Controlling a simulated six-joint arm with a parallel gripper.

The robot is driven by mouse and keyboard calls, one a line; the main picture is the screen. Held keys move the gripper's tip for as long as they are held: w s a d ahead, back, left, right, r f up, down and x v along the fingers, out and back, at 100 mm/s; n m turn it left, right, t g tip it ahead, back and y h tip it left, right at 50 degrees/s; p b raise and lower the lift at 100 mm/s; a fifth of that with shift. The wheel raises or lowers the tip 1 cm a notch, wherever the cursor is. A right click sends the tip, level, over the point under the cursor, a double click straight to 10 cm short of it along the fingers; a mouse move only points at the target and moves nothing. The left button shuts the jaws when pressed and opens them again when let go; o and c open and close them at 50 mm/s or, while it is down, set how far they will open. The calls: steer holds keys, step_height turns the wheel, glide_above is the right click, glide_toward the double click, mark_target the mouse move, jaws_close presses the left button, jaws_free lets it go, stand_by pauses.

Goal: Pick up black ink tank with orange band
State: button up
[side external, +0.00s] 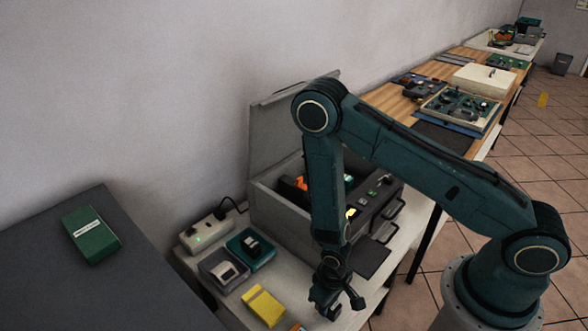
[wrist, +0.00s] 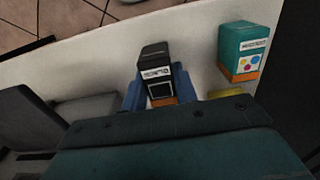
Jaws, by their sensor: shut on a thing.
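The black ink tank (wrist: 155,62) shows in the wrist view with a white label and an orange band at its lower end. My gripper (wrist: 159,88) has its blue fingers on both sides of the tank and is shut on it. The gripper hides part of the tank's lower end. In the side view my gripper (side external: 338,301) is low over the front edge of the white table, in front of the grey printer; the tank cannot be made out clearly there.
A teal ink tank (wrist: 243,50) with an orange band stands right of the gripper in the wrist view. The open grey printer (side external: 275,212) is behind my arm. A yellow box (side external: 263,306), a teal tray (side external: 262,262) and a grey tray (side external: 213,275) lie left of the gripper.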

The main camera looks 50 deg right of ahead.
step_height(320, 180, up, 18)
stand_by(0.9)
steer(key=shift+r, duration=0.1)
stand_by(0.5)
